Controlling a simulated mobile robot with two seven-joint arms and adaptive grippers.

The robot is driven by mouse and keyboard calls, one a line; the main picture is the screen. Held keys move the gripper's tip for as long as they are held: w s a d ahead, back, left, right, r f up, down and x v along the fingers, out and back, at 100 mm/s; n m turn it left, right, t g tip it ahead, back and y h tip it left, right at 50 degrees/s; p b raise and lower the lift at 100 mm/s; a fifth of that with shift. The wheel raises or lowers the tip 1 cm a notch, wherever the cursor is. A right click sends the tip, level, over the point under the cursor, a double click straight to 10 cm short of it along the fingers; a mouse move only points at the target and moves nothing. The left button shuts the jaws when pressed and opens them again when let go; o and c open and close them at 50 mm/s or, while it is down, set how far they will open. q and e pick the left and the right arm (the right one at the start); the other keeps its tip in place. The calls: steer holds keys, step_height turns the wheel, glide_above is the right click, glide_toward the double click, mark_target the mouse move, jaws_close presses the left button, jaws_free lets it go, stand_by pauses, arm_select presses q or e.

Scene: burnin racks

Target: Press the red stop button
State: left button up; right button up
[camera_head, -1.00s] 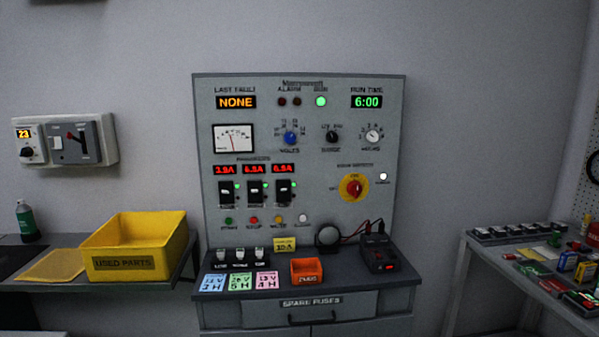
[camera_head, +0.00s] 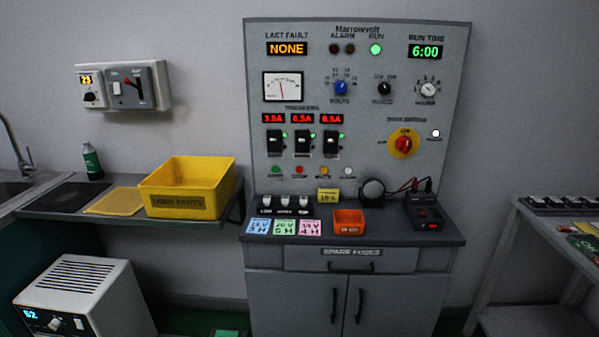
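The red stop button (camera_head: 299,171) is a small round button low on the grey upright control panel (camera_head: 375,115). It sits in a row between a green button (camera_head: 276,170) and an amber button (camera_head: 323,171), with a white one (camera_head: 348,172) at the right end. A larger red rotary switch on a yellow plate (camera_head: 403,143) is higher on the right of the panel. The green RUN lamp (camera_head: 376,49) is lit and the run time display (camera_head: 425,51) reads 6:00. Neither of my grippers is in view.
A dark bench top (camera_head: 390,232) juts out below the panel, holding coloured cards, an orange bin (camera_head: 349,221) and a black meter (camera_head: 424,212). A yellow bin (camera_head: 188,187) stands on the left shelf. A white unit (camera_head: 82,297) is at lower left. Another bench (camera_head: 520,240) is at right.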

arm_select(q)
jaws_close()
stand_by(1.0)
